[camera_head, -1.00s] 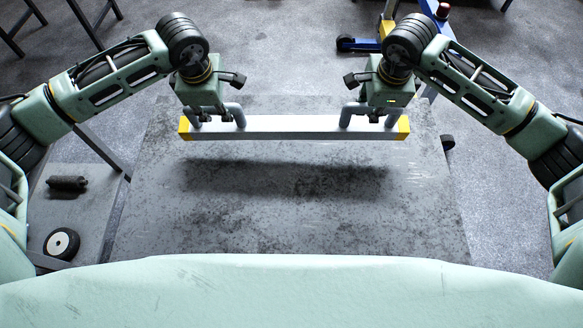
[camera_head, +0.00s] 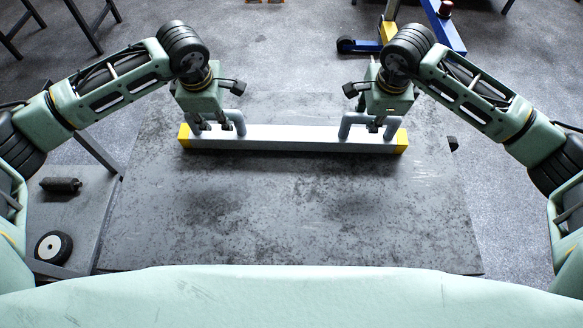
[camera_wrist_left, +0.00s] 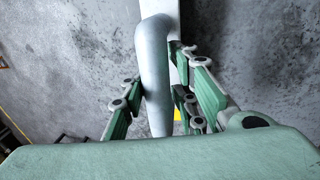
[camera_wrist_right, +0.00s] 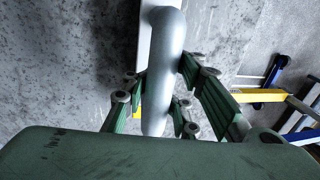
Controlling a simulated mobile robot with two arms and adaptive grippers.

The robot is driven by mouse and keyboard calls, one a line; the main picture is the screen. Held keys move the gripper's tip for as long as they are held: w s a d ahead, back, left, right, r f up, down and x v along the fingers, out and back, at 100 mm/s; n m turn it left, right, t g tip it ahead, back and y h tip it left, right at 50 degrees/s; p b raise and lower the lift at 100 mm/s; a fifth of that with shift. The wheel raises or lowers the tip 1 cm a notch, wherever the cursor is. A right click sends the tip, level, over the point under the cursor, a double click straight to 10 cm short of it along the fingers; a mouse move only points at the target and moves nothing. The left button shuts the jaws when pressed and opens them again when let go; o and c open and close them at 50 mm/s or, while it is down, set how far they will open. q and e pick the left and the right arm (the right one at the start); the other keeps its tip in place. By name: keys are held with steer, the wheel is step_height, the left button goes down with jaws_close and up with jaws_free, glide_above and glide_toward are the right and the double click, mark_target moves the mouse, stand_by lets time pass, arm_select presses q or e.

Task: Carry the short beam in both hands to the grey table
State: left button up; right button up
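The short beam (camera_head: 290,139) is pale grey-white with yellow ends and a grey loop handle near each end. It lies level across the far part of the grey table (camera_head: 280,215), on or very close to its top. My left gripper (camera_head: 212,127) is shut on the left handle; its fingers sit on both sides of the handle (camera_wrist_left: 155,75) in the left wrist view. My right gripper (camera_head: 375,125) is shut on the right handle (camera_wrist_right: 162,75) in the same way. The beam's underside is hidden.
A lower surface at the left holds a dark cylinder (camera_head: 60,184) and a small wheel (camera_head: 54,247). A blue and yellow frame (camera_head: 390,30) stands on the floor beyond the table. The near part of the tabletop is clear.

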arm_select(q)
steer(key=shift+o, duration=1.4)
steer(key=shift+s+r, duration=0.1)
steer(key=shift+s, duration=0.05)
arm_select(e)
steer(key=o, duration=0.4)
steer(key=shift+r, duration=0.3)
arm_select(q)
steer(key=shift+r, duration=0.25)
arm_select(e)
steer(key=shift+w, duration=0.1)
steer(key=shift+r, duration=0.1)
arm_select(q)
step_height(320, 180, up, 11)
steer(key=s, duration=0.2)
steer(key=shift+s, duration=0.15)
arm_select(e)
steer(key=r, duration=0.3)
steer(key=s+r, duration=0.1)
steer(key=r, duration=0.3)
steer(key=s+r, duration=0.1)
steer(key=r, duration=0.3)
steer(key=shift+s+r, duration=0.2)
steer(key=shift+r, duration=0.05)
arm_select(q)
steer(key=shift+r, duration=0.1)
